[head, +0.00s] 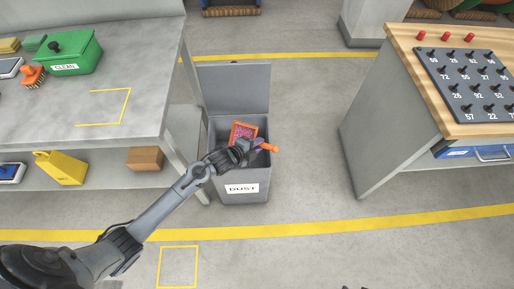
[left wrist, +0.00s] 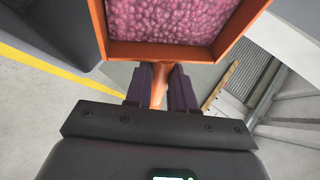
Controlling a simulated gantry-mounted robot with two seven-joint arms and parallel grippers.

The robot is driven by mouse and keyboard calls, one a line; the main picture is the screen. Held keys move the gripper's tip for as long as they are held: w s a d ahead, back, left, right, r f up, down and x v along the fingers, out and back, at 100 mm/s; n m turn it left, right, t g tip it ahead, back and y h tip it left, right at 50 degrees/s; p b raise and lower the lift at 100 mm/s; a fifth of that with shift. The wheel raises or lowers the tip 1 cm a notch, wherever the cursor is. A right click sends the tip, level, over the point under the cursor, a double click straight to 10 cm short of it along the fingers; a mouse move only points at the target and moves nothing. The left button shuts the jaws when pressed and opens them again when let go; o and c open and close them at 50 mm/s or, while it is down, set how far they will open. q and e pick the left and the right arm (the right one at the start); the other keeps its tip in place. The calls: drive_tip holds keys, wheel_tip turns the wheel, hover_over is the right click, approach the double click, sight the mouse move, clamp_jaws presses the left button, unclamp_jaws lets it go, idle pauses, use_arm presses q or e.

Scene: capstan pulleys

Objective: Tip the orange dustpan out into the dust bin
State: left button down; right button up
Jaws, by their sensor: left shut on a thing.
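The orange dustpan (head: 242,133) is over the open mouth of the grey dust bin (head: 241,190), which has a "DUST" label on its front. The dustpan appears tilted in the head view. My left gripper (head: 256,147) is shut on the dustpan's orange handle. In the left wrist view the dustpan (left wrist: 107,50) holds a layer of pink granules (left wrist: 165,20), and the gripper fingers (left wrist: 160,88) sit on both sides of the handle. My right gripper does not show clearly in either view.
The bin's raised lid (head: 235,88) stands upright behind its opening. A grey workbench (head: 120,100) with a green "CLEAN" box (head: 75,52) stands close on the left. A wooden-topped bench (head: 400,40) with a pegboard stands at the right. The floor between is clear.

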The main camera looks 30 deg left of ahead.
use_arm(q)
drive_tip(key=m+t+b, duration=0.1)
drive_tip(key=t+b, duration=0.1)
drive_tip(key=b, duration=0.2)
drive_tip(key=f+t+b, duration=0.1)
drive_tip(key=t+b, duration=0.2)
drive_tip(key=b, duration=0.2)
drive_tip(key=m+t+b, duration=0.1)
drive_tip(key=t+b, duration=0.1)
drive_tip(key=b, duration=0.3)
drive_tip(key=shift+s+d+f+m+h, duration=0.1)
drive_tip(key=shift+s+f+m+h, duration=0.2)
drive_tip(key=shift+f+h, duration=0.1)
drive_tip(key=shift+r, duration=0.1)
idle(0.4)
idle(0.8)
